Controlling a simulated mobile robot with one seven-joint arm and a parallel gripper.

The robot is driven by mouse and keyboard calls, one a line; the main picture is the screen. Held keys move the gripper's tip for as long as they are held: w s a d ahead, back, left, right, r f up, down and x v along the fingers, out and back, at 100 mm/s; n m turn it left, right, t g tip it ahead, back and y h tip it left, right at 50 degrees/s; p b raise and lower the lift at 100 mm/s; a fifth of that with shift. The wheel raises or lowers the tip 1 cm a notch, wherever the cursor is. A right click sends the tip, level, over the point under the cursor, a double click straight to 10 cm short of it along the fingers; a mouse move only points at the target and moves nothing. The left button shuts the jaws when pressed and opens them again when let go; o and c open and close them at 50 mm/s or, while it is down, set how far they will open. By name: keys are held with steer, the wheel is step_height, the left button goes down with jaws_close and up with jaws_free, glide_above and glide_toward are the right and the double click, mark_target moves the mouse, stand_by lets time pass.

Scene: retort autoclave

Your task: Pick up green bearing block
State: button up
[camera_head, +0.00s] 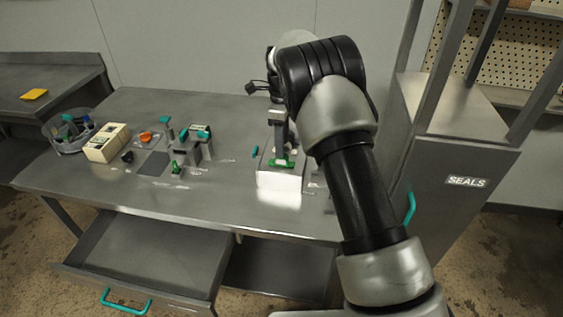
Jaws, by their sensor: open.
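A small green block (284,162), seemingly the bearing block, sits at the top of a white box-like stand (279,180) right of the table's middle. My gripper (281,148) points down right above the green block. It is open. Its fingertips are small and partly merge with the block, so I cannot tell whether they touch it or straddle it. Another small green piece (176,168) stands among grey fixtures left of the stand.
The grey workbench (215,190) carries a clear round bin (70,143) of parts, a cream box (107,143) and grey fixtures with teal handles (200,137). An open drawer (150,255) juts out in front. A SEALS cabinet (455,170) stands at right, partly behind my arm.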

mark_target(282, 160)
steer(key=shift+a+f, duration=0.1)
steer(key=shift+f, duration=2.9)
jaws_close()
